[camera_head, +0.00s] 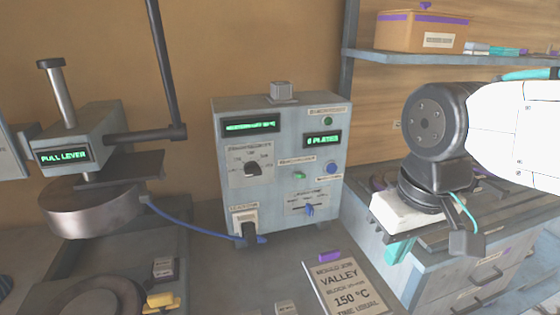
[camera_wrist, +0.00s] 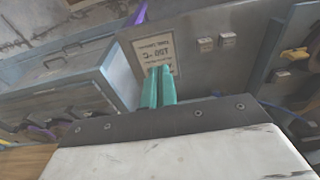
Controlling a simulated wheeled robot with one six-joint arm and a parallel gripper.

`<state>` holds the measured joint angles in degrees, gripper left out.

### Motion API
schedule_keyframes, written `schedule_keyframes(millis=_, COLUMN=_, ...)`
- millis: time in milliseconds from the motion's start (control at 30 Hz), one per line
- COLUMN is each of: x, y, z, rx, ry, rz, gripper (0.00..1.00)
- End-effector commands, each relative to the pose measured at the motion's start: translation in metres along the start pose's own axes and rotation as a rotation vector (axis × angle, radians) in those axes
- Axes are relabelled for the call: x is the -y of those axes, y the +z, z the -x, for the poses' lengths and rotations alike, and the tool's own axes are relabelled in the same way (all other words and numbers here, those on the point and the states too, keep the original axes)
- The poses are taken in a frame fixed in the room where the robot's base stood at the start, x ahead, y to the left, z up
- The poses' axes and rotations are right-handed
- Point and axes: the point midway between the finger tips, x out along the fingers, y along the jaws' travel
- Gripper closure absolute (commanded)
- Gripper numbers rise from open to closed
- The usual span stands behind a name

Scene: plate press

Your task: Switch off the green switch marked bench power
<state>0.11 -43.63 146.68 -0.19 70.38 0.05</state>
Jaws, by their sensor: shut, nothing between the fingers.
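A grey-blue control box (camera_head: 265,190) stands on the bench, mid-picture in the head view. A round green button or lamp (camera_head: 328,121) is at the upper right of the same face. My gripper (camera_head: 398,251) hangs to the right of the box, over the drawer unit, well apart from the switches. In the wrist view its teal fingers (camera_wrist: 158,88) are together and empty, pointing toward a printed card (camera_wrist: 155,52).
The box also carries a dial (camera_head: 252,168), a blue knob (camera_head: 332,168) and a blue slider (camera_head: 309,210). A press with a "PULL LEVER" display (camera_head: 64,156) stands left, its cable running to the box. The card (camera_head: 345,288) and a purple block (camera_head: 329,256) lie in front.

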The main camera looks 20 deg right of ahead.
Motion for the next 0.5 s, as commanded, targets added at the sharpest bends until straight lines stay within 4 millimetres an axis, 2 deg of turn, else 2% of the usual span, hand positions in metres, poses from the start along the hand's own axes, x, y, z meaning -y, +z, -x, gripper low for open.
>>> schedule_keyframes(millis=233, x=0.0, y=-0.001, z=0.0, rx=-0.001, ry=0.0, rz=0.0, gripper=1.0)
schedule_keyframes(millis=300, x=0.0, y=-0.007, z=0.003, rx=-0.006, ry=0.0, rz=0.0, gripper=1.0)
schedule_keyframes(millis=367, x=0.001, y=-0.02, z=0.008, rx=-0.015, ry=0.001, rz=0.001, gripper=1.0)
schedule_keyframes(millis=467, x=0.004, y=-0.058, z=0.022, rx=-0.044, ry=0.002, rz=0.002, gripper=1.0)
schedule_keyframes(millis=500, x=0.005, y=-0.079, z=0.028, rx=-0.061, ry=0.003, rz=0.001, gripper=1.0)
